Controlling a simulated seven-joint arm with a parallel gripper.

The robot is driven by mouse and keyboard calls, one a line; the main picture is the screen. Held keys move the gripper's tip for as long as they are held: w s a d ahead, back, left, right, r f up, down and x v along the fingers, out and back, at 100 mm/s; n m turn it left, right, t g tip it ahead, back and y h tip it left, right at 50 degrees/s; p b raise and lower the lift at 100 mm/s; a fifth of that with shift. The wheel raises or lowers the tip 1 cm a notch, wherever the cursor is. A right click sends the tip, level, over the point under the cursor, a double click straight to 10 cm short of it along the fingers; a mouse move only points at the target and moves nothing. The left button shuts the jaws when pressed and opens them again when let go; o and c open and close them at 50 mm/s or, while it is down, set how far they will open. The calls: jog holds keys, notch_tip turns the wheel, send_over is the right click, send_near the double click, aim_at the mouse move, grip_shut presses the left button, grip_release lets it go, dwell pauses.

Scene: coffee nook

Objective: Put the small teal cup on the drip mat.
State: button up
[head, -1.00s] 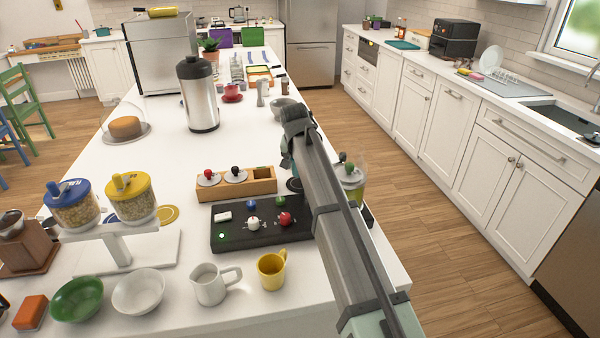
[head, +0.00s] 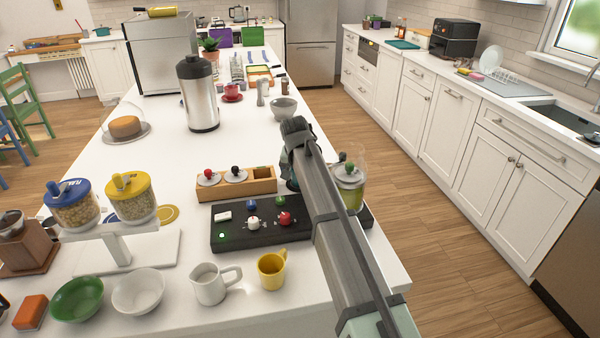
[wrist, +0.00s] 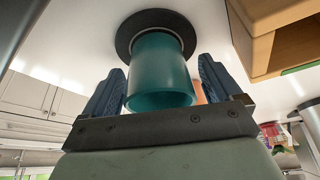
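The small teal cup (wrist: 160,75) is between the two fingers of my gripper (wrist: 160,92) in the wrist view. Its open rim faces my palm and its far end is against the round dark drip mat (wrist: 124,38). The cup appears to stand upright on the mat. A thin gap shows between the cup and the right finger, so the fingers look open around it. In the head view my gripper (head: 290,172) is low over the counter, right of the wooden holder, and my arm hides most of the cup and mat.
The wooden holder (head: 237,187) stands close left of my gripper. A lidded glass jar (head: 349,185) is close right, near the counter edge. A black control panel (head: 232,238) lies in front, and a grey bowl (head: 284,108) stands behind.

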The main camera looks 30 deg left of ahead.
jog(key=shift+r, duration=0.1)
jog(key=v, duration=1.2)
jog(key=shift+w, duration=0.1)
